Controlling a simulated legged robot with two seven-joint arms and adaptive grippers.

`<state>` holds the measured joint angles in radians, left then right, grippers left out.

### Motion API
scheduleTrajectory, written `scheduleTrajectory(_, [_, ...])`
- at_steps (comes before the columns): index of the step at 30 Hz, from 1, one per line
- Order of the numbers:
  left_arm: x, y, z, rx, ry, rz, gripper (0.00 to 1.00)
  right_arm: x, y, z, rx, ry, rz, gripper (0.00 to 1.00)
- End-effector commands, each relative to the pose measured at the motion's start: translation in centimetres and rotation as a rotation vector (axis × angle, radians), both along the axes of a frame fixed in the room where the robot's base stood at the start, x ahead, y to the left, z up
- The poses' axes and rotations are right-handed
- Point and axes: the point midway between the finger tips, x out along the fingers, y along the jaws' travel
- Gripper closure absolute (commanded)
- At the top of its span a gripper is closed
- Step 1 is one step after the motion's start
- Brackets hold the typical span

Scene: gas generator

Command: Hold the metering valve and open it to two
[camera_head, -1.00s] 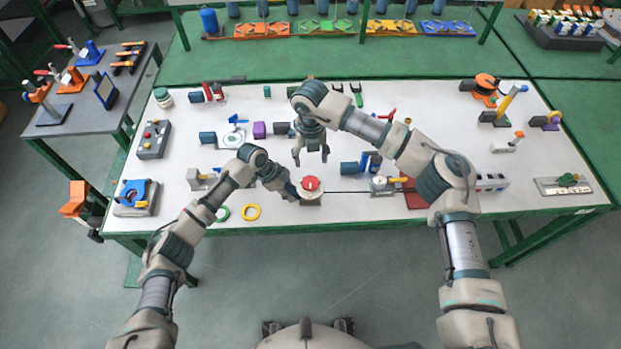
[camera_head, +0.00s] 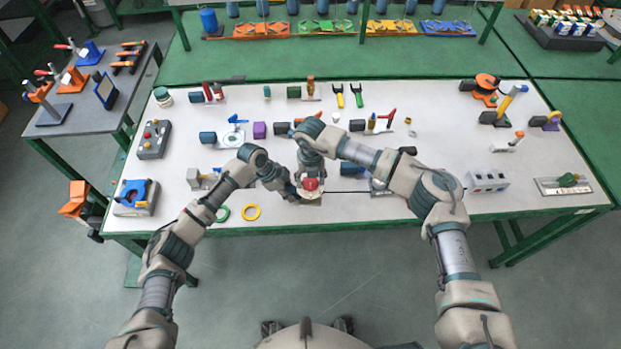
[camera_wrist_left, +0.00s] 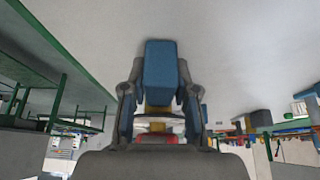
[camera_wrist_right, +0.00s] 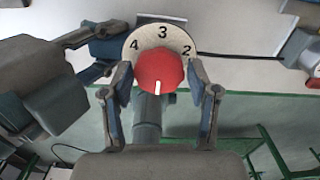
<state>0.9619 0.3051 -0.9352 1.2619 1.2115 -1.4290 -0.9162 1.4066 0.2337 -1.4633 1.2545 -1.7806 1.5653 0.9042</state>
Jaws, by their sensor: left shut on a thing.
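The metering valve (camera_head: 311,187) has a red knob and a white dial, and stands near the table's front edge. In the right wrist view the red knob (camera_wrist_right: 158,70) shows a white mark pointing down, and its dial (camera_wrist_right: 182,40) shows 4, 3 and 2. My right gripper (camera_head: 312,180) is over the valve. In the right wrist view it (camera_wrist_right: 160,78) is open, one finger on each side of the knob with small gaps. My left gripper (camera_head: 292,191) is at the valve's left side. In the left wrist view it (camera_wrist_left: 161,95) is shut on the valve's blue part (camera_wrist_left: 160,70).
The white table (camera_head: 400,205) holds several other fixtures. A grey box with sockets (camera_head: 487,181) stands at the right. The table's front edge is close below the valve.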

Motion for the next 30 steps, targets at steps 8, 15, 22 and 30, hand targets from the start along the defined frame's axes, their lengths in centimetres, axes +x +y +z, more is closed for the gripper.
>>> scheduleTrajectory(8, [-0.04, -0.04, -0.06, 0.0, 0.001, 0.0, 1.0, 0.01, -0.03, 0.01, 0.0, 0.0, 0.001, 0.82])
scheduleTrajectory(15, [-0.03, -0.01, -0.05, 0.0, 0.001, 0.0, 1.0, 0.03, -0.07, 0.02, -0.001, 0.0, 0.052, 0.82])
scheduleTrajectory(22, [-0.03, 0.01, -0.05, 0.0, 0.001, 0.0, 1.0, 0.04, -0.1, 0.06, -0.002, 0.0, 0.198, 0.82])
scheduleTrajectory(30, [-0.03, 0.05, -0.04, 0.001, 0.001, 0.0, 1.0, 0.03, -0.13, 0.03, -0.003, 0.001, 0.448, 0.82])
